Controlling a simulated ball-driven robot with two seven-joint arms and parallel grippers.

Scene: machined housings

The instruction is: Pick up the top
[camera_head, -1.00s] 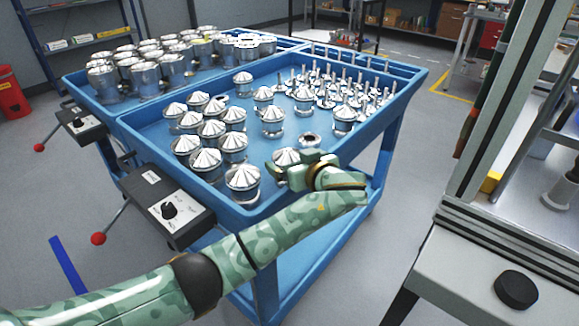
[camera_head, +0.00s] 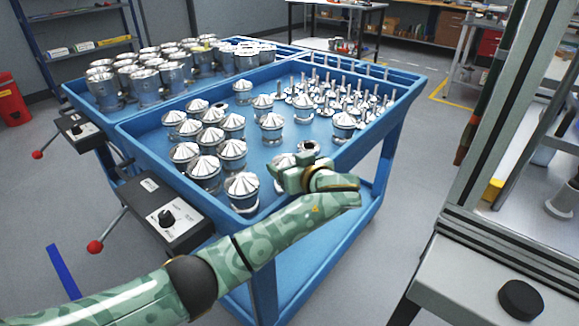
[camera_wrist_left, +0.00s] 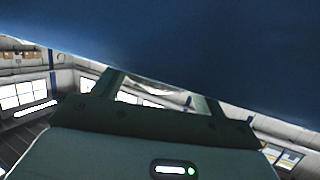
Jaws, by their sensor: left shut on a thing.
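Silver tops with ridged conical caps stand in the front blue tray. My left gripper (camera_head: 290,178) is at the tray's near right side, shut on one silver top (camera_head: 283,160). The fingers cover most of that top, and I cannot tell whether it touches the tray floor. In the left wrist view, a shiny bit of the held top (camera_wrist_left: 155,91) shows between the fingers (camera_wrist_left: 155,100). My right gripper is not in view.
Several other tops (camera_head: 241,188) crowd the left of the tray (camera_head: 180,170). An open silver part (camera_head: 308,147) lies just behind my gripper. Stemmed parts (camera_head: 330,95) fill the back right. Silver cups (camera_head: 145,85) fill the rear tray. A control box (camera_head: 165,215) hangs at the front left.

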